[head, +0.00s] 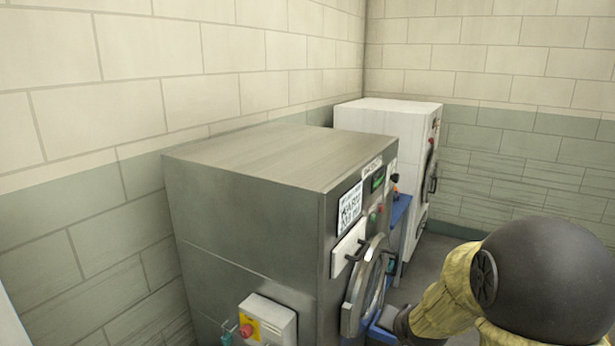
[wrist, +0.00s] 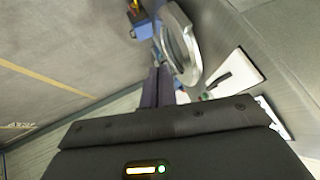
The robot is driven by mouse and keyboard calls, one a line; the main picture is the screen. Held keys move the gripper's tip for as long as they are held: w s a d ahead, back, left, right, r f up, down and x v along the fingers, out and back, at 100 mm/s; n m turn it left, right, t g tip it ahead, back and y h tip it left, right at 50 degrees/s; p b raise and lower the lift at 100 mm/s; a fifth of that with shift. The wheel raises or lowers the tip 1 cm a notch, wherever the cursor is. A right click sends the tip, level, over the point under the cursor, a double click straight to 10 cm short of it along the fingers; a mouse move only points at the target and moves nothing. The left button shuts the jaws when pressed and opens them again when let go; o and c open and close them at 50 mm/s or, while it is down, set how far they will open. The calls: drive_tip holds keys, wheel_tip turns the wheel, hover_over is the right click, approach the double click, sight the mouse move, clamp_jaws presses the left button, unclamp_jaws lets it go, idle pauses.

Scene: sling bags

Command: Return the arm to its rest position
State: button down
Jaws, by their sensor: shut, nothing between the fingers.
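My arm (head: 450,296), in a tan sleeve with dark joints, reaches in from the lower right of the head view. It bends down toward the front of the grey metal washing machine (head: 255,160). My gripper is hidden in the head view. In the wrist view my gripper (wrist: 160,72) shows as two narrow dark fingers held together, shut and empty. They point toward the floor beside the machine's round door (wrist: 180,45). The gap between fingers and door cannot be judged.
A white machine (head: 390,115) stands behind, with a blue part (head: 400,212) between. Open grey floor (wrist: 60,60) lies left in the wrist view.

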drive_tip(key=s+a+n+g, duration=0.2)
drive_tip(key=s+n, duration=0.1)
drive_tip(key=s, duration=0.6)
drive_tip(key=s+a+n+g, duration=0.2)
drive_tip(key=s+g, duration=0.1)
drive_tip(key=s, duration=0.6)
drive_tip(key=shift+a+f+n+g, duration=0.3)
drive_tip(key=shift+a+f+n, duration=0.05)
drive_tip(key=shift+f+n, duration=0.1)
